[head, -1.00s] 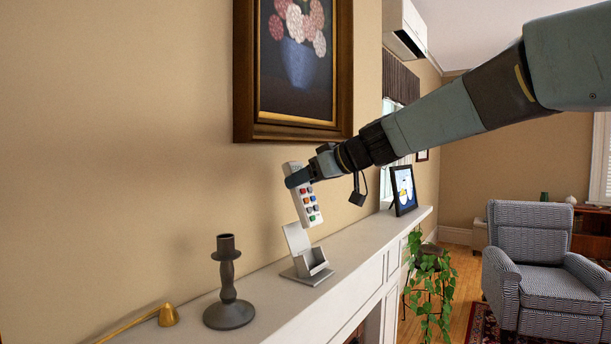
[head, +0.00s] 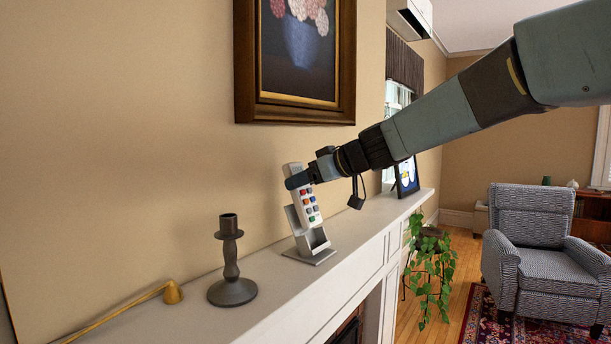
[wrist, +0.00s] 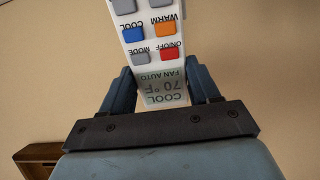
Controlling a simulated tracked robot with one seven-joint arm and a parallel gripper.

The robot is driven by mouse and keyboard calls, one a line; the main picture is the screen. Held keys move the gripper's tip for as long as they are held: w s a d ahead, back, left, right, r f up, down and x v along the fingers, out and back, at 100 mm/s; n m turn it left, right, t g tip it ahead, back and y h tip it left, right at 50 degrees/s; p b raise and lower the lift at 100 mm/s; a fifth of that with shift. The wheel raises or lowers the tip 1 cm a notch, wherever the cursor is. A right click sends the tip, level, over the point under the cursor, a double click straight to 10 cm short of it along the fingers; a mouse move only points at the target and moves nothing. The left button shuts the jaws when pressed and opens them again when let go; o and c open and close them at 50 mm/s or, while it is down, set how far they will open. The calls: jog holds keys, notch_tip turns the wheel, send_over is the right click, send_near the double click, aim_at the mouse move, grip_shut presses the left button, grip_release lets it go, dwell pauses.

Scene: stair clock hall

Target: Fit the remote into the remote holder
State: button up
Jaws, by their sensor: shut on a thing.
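The remote (head: 308,203) is white with coloured buttons and stands almost upright, tilted slightly. My gripper (head: 299,180) is shut on its upper part, and its display end (wrist: 163,92) shows between the fingers in the wrist view. The remote holder (head: 318,255) is a light grey stand with a back plate and a front pocket on a flat base, on the mantel. The remote's lower end is at the holder's pocket, in front of the back plate. I cannot tell how deep it sits in the pocket.
A dark candlestick (head: 231,270) and a brass candle snuffer (head: 172,293) are on the white mantel (head: 275,288) left of the holder. A framed picture (head: 407,177) stands farther right. A large painting (head: 296,60) hangs above. A plant (head: 432,265) and armchair (head: 540,250) are beyond.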

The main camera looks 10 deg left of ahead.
aim_at(309, 203)
jog(key=shift+a+f, duration=0.15)
jog(key=shift+f, duration=0.65)
jog(key=shift+a+f, duration=0.1)
jog(key=shift+f, duration=0.7)
jog(key=shift+s+d+f, duration=0.1)
jog(key=shift+d+f, duration=0.1)
jog(key=shift+f, duration=0.4)
jog(key=shift+s+d+f, duration=0.1)
jog(key=shift+d+f, duration=0.1)
jog(key=shift+f, duration=0.4)
jog(key=o, duration=1.3)
jog(key=shift+w, duration=0.1)
jog(key=shift+o, duration=0.2)
jog(key=v, duration=1.4)
jog(key=s+d+f+m+h, duration=0.6)
jog(key=s+d, duration=0.4)
jog(key=d, duration=0.4)
jog(key=s+d+f+m+h, duration=0.6)
jog(key=s+d, duration=0.5)
jog(key=d, duration=0.2)
notch_tip(309, 203, down, 2)
jog(key=shift+d+f+m, duration=0.2)
jog(key=shift+d+m, duration=0.2)
jog(key=shift+m, duration=0.3)
